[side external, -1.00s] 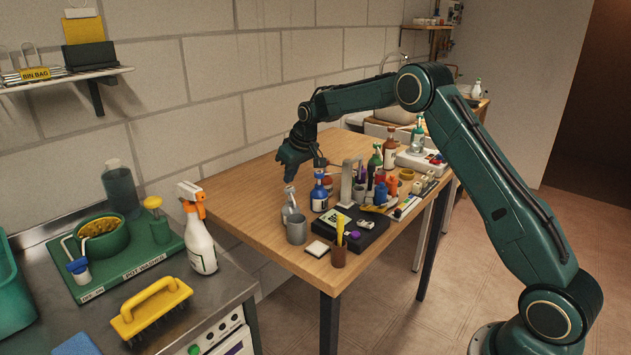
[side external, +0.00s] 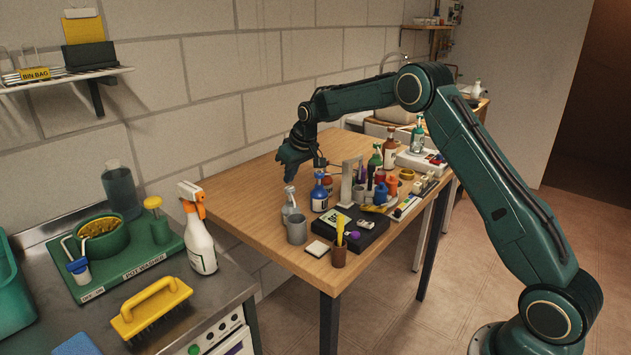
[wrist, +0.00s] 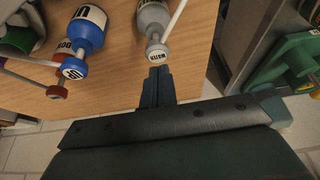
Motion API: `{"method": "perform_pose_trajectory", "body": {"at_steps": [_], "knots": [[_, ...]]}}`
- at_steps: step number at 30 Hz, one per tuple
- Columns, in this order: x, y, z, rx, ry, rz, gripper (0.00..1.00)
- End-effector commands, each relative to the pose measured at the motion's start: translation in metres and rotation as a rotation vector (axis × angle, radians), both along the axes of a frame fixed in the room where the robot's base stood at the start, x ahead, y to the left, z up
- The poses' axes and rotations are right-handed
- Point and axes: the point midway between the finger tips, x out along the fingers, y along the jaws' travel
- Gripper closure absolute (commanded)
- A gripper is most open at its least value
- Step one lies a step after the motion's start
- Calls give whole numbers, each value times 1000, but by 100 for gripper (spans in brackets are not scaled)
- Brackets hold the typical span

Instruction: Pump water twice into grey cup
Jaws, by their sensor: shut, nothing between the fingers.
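The grey water pump bottle (side external: 289,209) stands on the wooden table near its left edge. In the wrist view its round pump head (wrist: 156,52), lettered WATER, is just beyond my fingertips. The grey cup (side external: 296,231) stands upright on the table, just in front of that bottle; I cannot make it out in the wrist view. My gripper (side external: 289,179) is shut and empty, pointing down close above the water pump. In the wrist view my gripper (wrist: 158,72) shows both fingers together. I cannot tell whether the tips touch the pump head.
A blue pump bottle (side external: 319,195) stands right of the water bottle, with a red-brown one behind it. The table's back left is clear.

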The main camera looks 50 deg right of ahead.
Motion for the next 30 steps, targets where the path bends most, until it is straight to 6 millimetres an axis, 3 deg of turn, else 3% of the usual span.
{"method": "perform_pose_trajectory", "body": {"at_steps": [30], "knots": [[0,0,-14,0,2,0,100]]}}
